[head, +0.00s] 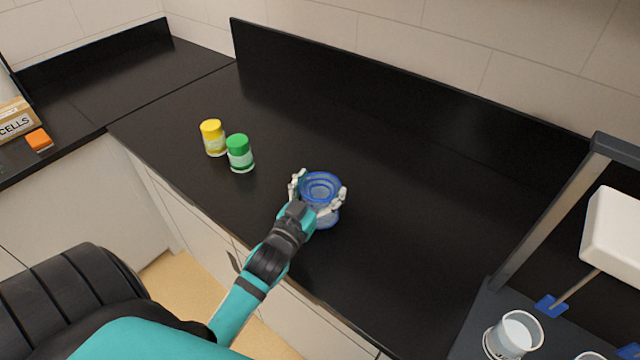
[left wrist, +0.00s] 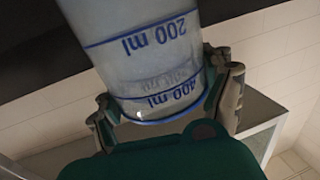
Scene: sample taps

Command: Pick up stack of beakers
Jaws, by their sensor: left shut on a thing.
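The stack of beakers (head: 321,186) is clear with blue rims and stands at the middle of the black counter in the head view. In the left wrist view the beaker wall (left wrist: 150,60) shows blue 200 ml and 400 ml marks. My left gripper (head: 318,196) comes from the front, with a finger on each side of the stack, and is shut on it. In the left wrist view my left gripper's fingers (left wrist: 168,100) lie against both sides of the glass. Whether the base touches the counter is hard to tell. My right gripper is not in view.
A yellow-capped jar (head: 214,138) and a green-capped jar (head: 240,153) stand left of the stack. At the lower right, a beaker (head: 513,335) sits under a dark-framed tap stand (head: 550,215). The counter (head: 420,230) between is clear. A low back wall runs behind.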

